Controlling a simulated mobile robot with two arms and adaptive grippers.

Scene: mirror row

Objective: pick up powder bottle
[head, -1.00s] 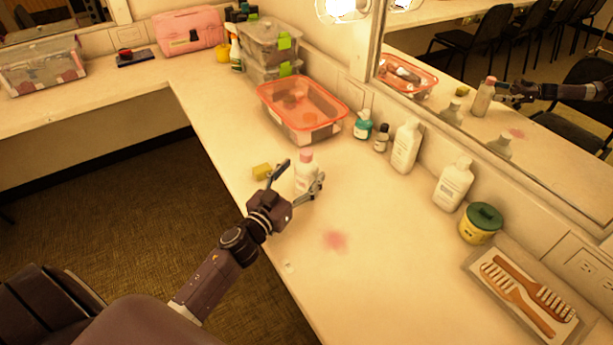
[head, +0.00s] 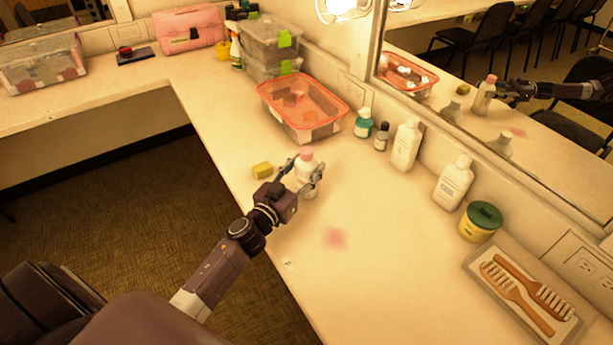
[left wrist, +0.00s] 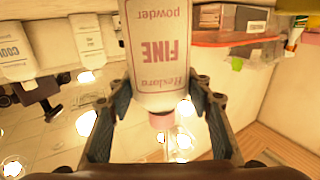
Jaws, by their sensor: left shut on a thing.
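The powder bottle (head: 306,176) is white with a pink cap and stands upright on the counter in the head view. In the left wrist view the bottle (left wrist: 158,45) appears upside down, with "FINE powder" on its label. My left gripper (head: 304,172) is shut on the bottle, with one finger on each side of it. The left wrist view shows the two fingers (left wrist: 160,105) flanking the bottle. Part of the bottle's lower body is hidden by the gripper. My right gripper is not in view.
A yellow sponge (head: 262,170) lies just left of the bottle. An orange-lidded bin (head: 303,105) stands behind it. White bottles (head: 405,146) and a green-lidded jar (head: 481,222) line the mirror wall. A tray with brushes (head: 522,292) lies at right. The counter around the pink smudge (head: 334,238) is clear.

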